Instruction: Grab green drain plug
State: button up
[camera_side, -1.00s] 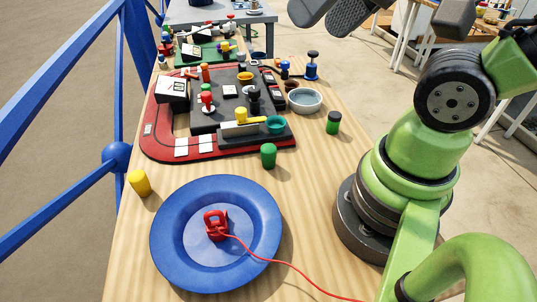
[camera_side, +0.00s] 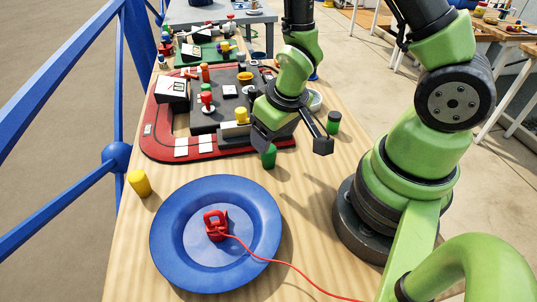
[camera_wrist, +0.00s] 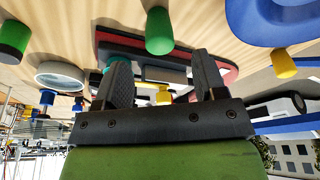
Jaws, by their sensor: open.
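A green plug (camera_side: 269,159), a short upright cylinder, stands on the wooden table just in front of the red-edged board. It also shows in the wrist view (camera_wrist: 159,32), ahead of my fingers and roughly between them in that picture. My gripper (camera_side: 292,144) hangs low over the table beside this plug, its fingers spread. One finger partly covers the plug in the side view. In the wrist view my gripper (camera_wrist: 163,76) is open with nothing visible between its fingers. A second green cylinder with a black end (camera_side: 334,123) stands to the right; it also shows in the wrist view (camera_wrist: 13,38).
A blue plate (camera_side: 166,254) holds a red object (camera_side: 215,226) with a red cord trailing right. A yellow cylinder (camera_side: 139,183) stands at the left edge. The board (camera_side: 160,146) carries several raised parts. A grey bowl (camera_wrist: 60,75) is partly hidden by my arm in the side view.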

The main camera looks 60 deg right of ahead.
aim_at(269, 157)
jog(key=shift+x, duration=3.7)
jog(key=c, duration=1)
